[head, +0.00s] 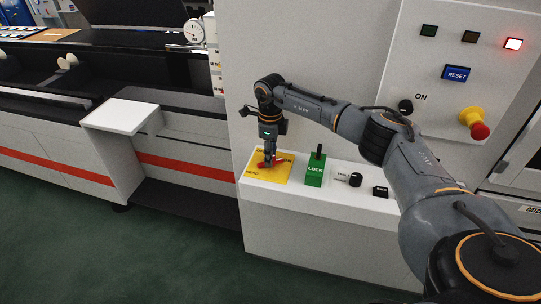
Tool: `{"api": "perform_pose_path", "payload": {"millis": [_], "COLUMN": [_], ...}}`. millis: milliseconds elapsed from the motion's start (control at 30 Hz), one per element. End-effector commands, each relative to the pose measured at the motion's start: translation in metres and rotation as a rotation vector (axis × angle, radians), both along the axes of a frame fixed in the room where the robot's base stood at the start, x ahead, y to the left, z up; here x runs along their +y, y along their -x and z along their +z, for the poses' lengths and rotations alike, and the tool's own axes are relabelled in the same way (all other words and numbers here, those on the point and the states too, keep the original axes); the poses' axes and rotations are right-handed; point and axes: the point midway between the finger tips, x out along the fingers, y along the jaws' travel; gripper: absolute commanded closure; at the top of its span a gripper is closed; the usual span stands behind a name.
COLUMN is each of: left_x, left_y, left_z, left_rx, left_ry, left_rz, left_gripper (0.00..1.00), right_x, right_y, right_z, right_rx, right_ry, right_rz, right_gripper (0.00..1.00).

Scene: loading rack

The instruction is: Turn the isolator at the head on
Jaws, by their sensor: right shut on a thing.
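The isolator is a red handle (261,164) on a yellow plate (284,177) marked with red lettering, at the left end of a white ledge. My right gripper (269,158) points down over the plate and is shut on the red handle. Its fingers hide part of the handle, so the handle's exact angle is hard to tell. My left gripper is not in view.
Right of the plate on the ledge (330,192) stand a green LOCK block (315,172) with a black lever, a black knob (356,179) and a black block (380,191). The panel above has a lit red lamp (513,44), RESET button (457,73) and red emergency stop (479,130).

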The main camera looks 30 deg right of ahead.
Motion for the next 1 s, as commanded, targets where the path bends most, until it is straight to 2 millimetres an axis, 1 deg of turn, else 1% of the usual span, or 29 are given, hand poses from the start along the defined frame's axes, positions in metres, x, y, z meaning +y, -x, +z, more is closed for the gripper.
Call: {"api": "perform_pose_path", "payload": {"millis": [300,500,733,1000], "left_x": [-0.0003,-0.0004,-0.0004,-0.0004], "left_y": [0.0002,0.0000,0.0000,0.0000], "left_z": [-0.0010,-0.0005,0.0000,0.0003], "left_rx": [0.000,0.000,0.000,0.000], "left_ry": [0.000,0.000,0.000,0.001], "left_rz": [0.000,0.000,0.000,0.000], "left_gripper": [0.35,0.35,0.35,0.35], "right_x": [-0.0004,-0.0005,-0.0005,-0.0006], "right_y": [-0.0009,-0.0010,-0.0010,-0.0011], "right_z": [0.0014,0.0016,0.0016,0.0017], "right_rx": [-0.003,-0.003,-0.003,-0.003], "right_ry": [0.000,0.000,0.000,0.000], "right_rz": [-0.293,-0.444,-0.560,-0.620], "right_gripper": [1.00,1.00,1.00,1.00]}}
